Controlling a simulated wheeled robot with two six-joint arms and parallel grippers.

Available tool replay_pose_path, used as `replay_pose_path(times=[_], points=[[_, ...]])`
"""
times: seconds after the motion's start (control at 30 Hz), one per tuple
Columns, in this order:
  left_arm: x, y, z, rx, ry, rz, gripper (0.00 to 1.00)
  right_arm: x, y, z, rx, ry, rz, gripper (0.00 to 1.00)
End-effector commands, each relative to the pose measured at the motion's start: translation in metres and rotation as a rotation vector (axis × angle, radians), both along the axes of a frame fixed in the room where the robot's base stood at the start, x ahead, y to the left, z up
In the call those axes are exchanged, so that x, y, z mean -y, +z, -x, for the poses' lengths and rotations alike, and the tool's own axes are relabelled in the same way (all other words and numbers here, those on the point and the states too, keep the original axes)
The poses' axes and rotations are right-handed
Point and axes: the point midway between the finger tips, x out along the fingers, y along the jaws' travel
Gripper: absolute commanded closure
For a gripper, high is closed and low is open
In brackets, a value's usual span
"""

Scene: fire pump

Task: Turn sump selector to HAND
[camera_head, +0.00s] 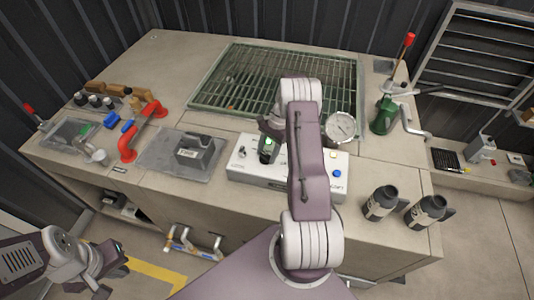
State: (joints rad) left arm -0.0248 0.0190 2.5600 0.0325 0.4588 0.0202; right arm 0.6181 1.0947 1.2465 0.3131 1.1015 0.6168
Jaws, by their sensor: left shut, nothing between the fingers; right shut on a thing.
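A white control box (250,177) stands at the front middle of the bench. My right gripper (266,156) points down onto the top of the box, right of the small knob, and is shut on what looks like the selector knob. The fingers hide the knob, so its pointing direction cannot be read. My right arm covers the middle of the box. My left gripper (118,268) is shut and empty, low at the left, away from the bench top.
A green-framed grating (225,75) lies behind the box, with a round gauge (341,127) at its right. A red pipe (130,142) and a grey block (195,152) stand left.

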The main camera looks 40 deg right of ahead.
Motion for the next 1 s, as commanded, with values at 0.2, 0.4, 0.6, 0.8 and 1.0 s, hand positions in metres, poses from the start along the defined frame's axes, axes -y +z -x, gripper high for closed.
replay_pose_path(times=[0.2, 0.4, 0.6, 0.8, 1.0], points=[[0.000, 0.000, 0.000, 0.000, 0.000, 0.000, 1.00, 0.000, 0.001, -0.001, 0.001, 0.017, 0.000, 0.91], [0.000, 0.000, 0.000, 0.000, 0.000, 0.000, 1.00, 0.000, 0.001, -0.001, 0.002, 0.018, 0.000, 0.91], [0.000, 0.000, 0.000, 0.000, 0.000, 0.000, 1.00, 0.000, 0.001, -0.001, 0.002, 0.017, 0.001, 0.29], [0.000, 0.000, 0.000, 0.000, 0.000, 0.000, 1.00, 0.000, 0.000, 0.000, 0.001, 0.016, 0.000, 0.29], [0.000, -0.006, 0.000, 0.000, 0.000, 0.000, 1.00, 0.006, 0.012, -0.002, 0.005, 0.014, 0.002, 0.29]])
